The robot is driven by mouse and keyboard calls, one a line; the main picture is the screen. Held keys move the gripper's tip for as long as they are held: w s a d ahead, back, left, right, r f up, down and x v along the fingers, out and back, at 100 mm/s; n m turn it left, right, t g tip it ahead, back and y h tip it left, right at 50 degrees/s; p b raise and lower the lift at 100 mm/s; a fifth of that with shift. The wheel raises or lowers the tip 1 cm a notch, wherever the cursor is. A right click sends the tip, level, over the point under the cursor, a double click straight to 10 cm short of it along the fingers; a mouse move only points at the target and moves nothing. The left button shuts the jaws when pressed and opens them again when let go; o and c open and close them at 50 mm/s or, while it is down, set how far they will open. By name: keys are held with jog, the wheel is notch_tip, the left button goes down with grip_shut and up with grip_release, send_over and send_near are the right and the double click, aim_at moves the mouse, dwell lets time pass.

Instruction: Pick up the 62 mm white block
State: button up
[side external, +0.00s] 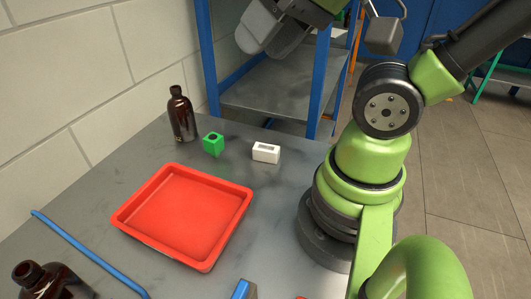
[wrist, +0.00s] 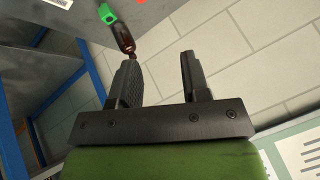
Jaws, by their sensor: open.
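The white block (side external: 266,153) lies on the grey table, with a dark slot in its top face. In the wrist view, a white piece at the top edge (wrist: 58,3) looks like the same block, cut off by the frame.
A green block (side external: 213,144) and an amber bottle (side external: 182,115) stand left of the white block. A red tray (side external: 125,215) lies in front. Another bottle (side external: 50,285) and a blue bar (side external: 90,253) are near left. A blue-framed shelf (side external: 270,95) stands behind.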

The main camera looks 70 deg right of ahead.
dwell(0.3)
jog(key=o, duration=0.4)
jog(key=shift+c, duration=0.2)
